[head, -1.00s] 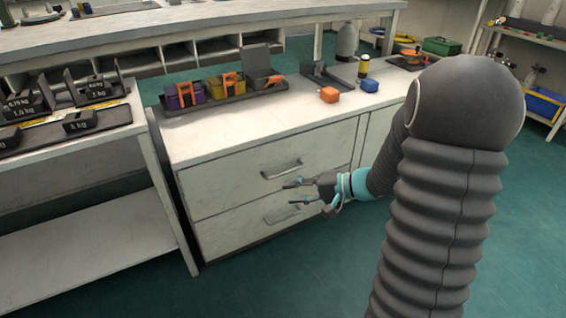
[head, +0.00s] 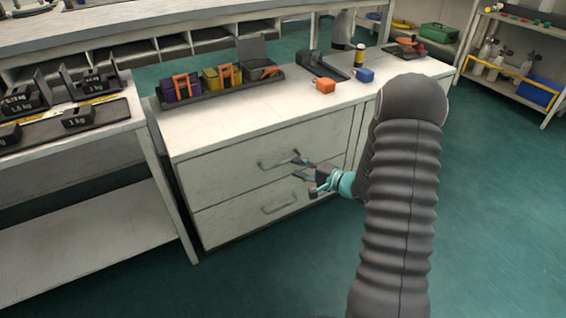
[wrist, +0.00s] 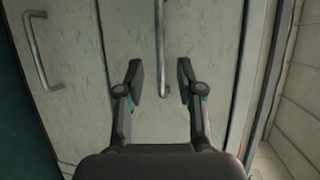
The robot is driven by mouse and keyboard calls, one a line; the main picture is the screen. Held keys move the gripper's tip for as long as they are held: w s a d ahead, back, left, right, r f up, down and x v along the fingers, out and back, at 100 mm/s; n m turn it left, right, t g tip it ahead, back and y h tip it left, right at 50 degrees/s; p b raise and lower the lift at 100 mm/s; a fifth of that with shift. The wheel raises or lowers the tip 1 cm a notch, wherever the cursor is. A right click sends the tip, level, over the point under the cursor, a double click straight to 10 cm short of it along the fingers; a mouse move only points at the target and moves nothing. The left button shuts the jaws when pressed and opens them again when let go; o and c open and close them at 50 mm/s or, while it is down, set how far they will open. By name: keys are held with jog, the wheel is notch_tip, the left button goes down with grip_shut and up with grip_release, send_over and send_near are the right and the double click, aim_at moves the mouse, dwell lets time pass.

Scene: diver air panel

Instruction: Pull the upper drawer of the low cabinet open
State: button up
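The low cabinet (head: 225,240) has an upper drawer (head: 215,178) and a lower drawer below it, and both fronts look shut. The upper drawer's grey bar handle (head: 268,165) also shows in the wrist view (wrist: 160,45), upright there. The lower drawer's handle (head: 280,203) shows at left in the wrist view (wrist: 38,52). My gripper (head: 299,166) is open and empty at the right end of the upper handle. In the wrist view its two fingers (wrist: 161,80) appear on either side of that handle's near end; I cannot tell whether they touch it.
A white shelf unit (head: 160,165) stands close at left. Green floor in front is clear.

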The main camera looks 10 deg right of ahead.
aim_at(283, 163)
jog(key=x, duration=0.6)
jog(key=shift+w+a, duration=0.25)
jog(key=shift+w, duration=0.05)
jog(key=shift+c, duration=0.3)
grip_shut()
